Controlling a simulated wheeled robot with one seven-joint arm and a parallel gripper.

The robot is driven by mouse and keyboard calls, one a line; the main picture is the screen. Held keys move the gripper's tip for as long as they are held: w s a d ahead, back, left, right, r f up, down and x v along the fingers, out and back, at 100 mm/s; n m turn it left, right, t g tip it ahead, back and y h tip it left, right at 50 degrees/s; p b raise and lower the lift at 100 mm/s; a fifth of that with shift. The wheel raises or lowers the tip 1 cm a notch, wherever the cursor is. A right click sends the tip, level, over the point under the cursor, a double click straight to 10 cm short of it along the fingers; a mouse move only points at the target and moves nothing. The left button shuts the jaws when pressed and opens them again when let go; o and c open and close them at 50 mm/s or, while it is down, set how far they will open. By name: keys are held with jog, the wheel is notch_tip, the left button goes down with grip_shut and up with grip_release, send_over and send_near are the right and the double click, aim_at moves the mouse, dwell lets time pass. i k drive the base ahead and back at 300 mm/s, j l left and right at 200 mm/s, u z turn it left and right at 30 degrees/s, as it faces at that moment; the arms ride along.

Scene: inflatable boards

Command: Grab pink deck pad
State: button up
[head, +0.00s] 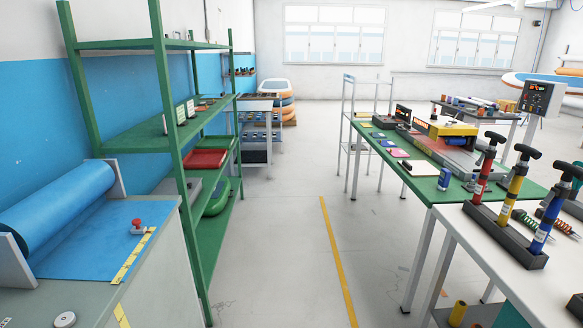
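A small flat pink pad (399,153), which looks like the pink deck pad, lies on the green-topped table (428,191) right of centre, near its left edge. It is small in the picture and its details are hard to make out. My gripper is not in view.
A floor aisle (277,230) with a yellow line (337,262) runs between green shelves (222,150) on the left and the tables on the right. A white table (500,262) with several hand pumps stands nearer right. A blue roll (60,205) lies front left.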

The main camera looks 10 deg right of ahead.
aim_at(395, 152)
jog(key=i, duration=1.85)
jog(key=i+z, duration=0.15)
jog(key=i, duration=0.75)
jog(key=i+j+z, duration=0.15)
jog(key=i, duration=0.75)
jog(key=i+z, duration=0.3)
jog(key=i+j+z, duration=0.3)
jog(key=i, duration=0.15)
